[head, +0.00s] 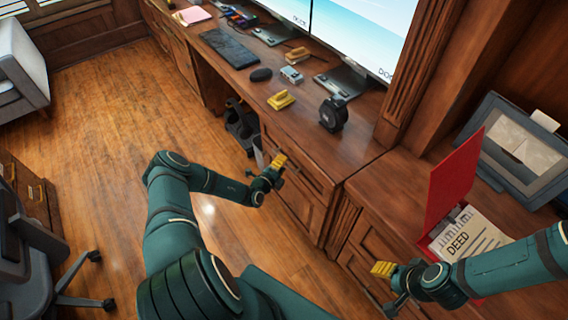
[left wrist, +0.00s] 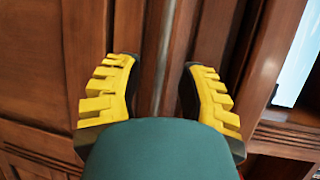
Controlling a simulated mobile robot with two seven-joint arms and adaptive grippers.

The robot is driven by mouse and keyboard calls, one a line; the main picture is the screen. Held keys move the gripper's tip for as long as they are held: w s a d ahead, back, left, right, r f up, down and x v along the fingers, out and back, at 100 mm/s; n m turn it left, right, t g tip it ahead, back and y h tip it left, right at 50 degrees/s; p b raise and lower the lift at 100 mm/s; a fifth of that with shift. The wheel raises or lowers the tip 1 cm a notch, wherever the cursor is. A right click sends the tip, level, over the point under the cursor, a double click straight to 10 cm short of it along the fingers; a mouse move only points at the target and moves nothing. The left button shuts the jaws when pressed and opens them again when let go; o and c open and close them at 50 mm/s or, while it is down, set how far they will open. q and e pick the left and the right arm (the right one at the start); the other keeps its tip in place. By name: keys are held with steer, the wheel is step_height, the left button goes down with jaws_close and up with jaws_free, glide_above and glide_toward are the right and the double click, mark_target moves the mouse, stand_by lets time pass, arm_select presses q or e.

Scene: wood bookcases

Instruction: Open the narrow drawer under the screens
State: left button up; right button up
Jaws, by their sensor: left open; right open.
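The screens (head: 360,35) stand on a brown wooden desk (head: 225,55). The desk's right pedestal has a shallow drawer front (head: 310,168) under the desk top, with a panelled front below it. My left gripper (head: 275,168), with yellow finger pads, is open close in front of this pedestal's upper left part. In the left wrist view its fingers (left wrist: 160,95) are spread before brown wood, with a thin grey strip (left wrist: 166,55) between them. I cannot tell whether they touch it. My right gripper (head: 386,272) is open near the right-hand cabinet front.
A keyboard (head: 230,47), a mouse (head: 261,74), a yellow stapler-like item (head: 281,99) and a black tape dispenser (head: 333,114) lie on the desk. A red folder (head: 452,185) with a deed is at right. An office chair (head: 40,255) stands left; the middle floor is clear.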

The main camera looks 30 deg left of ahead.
arm_select(q)
steer(key=shift+w+f, duration=0.2)
steer(key=shift+w, duration=0.9)
jaws_close()
steer(key=shift+s, duration=0.1)
steer(key=s+a, duration=0.4)
steer(key=s, duration=0.7)
steer(key=s+a, duration=0.5)
steer(key=s, duration=0.7)
steer(key=s+a, duration=0.5)
steer(key=s, duration=0.6)
steer(key=shift+s+a+b, duration=0.2)
steer(key=shift+b, duration=0.25)
